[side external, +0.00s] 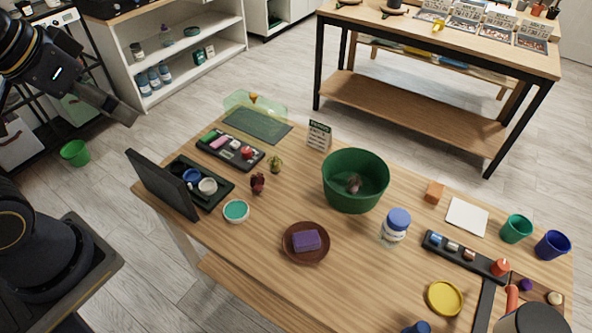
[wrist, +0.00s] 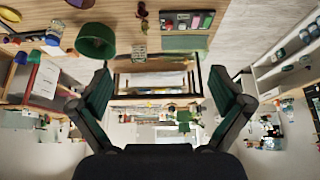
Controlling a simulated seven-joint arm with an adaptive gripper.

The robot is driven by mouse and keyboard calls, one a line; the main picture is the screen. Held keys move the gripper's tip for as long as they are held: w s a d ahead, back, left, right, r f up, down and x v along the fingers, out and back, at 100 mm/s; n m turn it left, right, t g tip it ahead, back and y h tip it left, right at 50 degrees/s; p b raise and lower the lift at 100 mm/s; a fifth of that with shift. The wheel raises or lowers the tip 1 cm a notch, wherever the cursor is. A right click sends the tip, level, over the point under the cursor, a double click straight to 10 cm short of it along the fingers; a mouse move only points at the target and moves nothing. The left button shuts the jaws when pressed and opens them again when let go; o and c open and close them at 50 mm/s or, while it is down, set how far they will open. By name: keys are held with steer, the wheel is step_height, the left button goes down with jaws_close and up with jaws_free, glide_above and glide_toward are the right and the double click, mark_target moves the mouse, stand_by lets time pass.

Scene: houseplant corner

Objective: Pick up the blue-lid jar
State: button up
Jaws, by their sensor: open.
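The blue-lid jar (side external: 395,228) stands upright on the wooden table, just right of a large green pot (side external: 355,195). Its body is white and its lid is blue. In the wrist view a small blue-topped shape that looks like the jar (wrist: 54,34) shows near the top left, beside the green pot (wrist: 96,42). My gripper (side external: 122,112) is raised at the upper left of the side view, far from the jar. In the wrist view my gripper (wrist: 160,88) has its fingers spread wide with nothing between them.
A plum saucer with a purple block (side external: 306,240) sits left of the jar. A black tray (side external: 465,255) with small items lies to its right. A blue object (side external: 417,327) is cut off at the bottom edge. A dark upright panel (side external: 160,185) stands at the table's left end.

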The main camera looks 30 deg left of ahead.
steer(key=shift+c, duration=0.2)
steer(key=shift+c, duration=1)
